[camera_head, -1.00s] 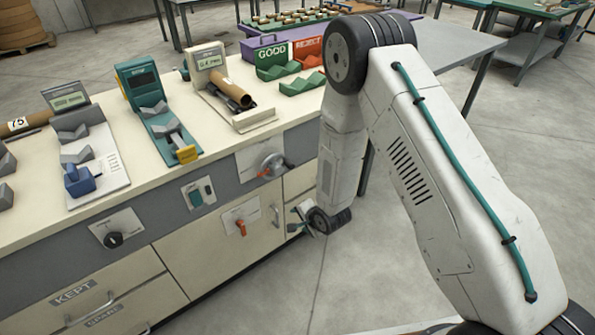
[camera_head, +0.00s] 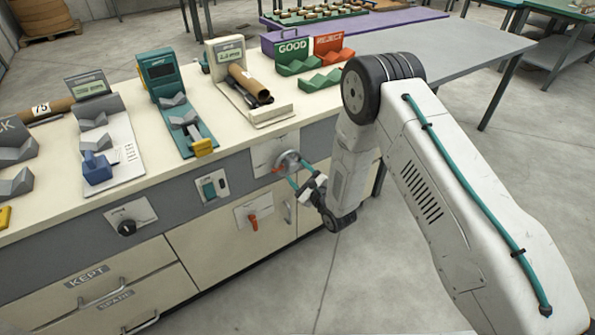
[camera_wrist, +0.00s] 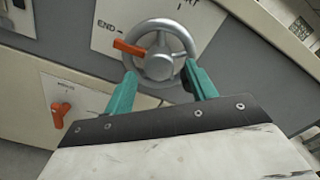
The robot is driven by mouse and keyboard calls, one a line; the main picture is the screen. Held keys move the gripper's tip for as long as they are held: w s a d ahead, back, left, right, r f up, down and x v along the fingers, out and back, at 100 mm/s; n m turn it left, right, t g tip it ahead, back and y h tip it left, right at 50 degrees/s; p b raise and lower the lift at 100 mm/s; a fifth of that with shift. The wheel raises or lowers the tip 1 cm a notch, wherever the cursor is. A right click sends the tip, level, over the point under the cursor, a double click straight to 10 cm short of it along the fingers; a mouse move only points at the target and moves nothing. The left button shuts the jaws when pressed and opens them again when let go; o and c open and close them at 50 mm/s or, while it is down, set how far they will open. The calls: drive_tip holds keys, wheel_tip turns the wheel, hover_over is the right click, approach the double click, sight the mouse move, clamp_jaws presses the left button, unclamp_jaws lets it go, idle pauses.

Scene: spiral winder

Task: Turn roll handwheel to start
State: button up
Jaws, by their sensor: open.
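The roll handwheel is a grey metal wheel (camera_wrist: 159,66) with a hub and an orange handle (camera_wrist: 129,48). It is mounted on a pale plate on the bench front, and the word END with an arrow shows at its left. The handle points left towards END. The wheel also shows small in the head view (camera_head: 287,161). My gripper (camera_wrist: 162,82) is open, its two teal fingers spread on either side of the wheel's lower part. I cannot tell whether they touch the rim. In the head view my gripper (camera_head: 304,181) reaches the wheel from the lower right.
An orange switch (camera_head: 253,221) sits on a plate below left of the wheel, with a green switch box (camera_head: 212,187) and a black knob (camera_head: 127,227) farther left. The benchtop above carries gauges and a brown tube (camera_head: 249,83).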

drive_tip(key=shift+x, duration=1)
drive_tip(key=c, duration=1)
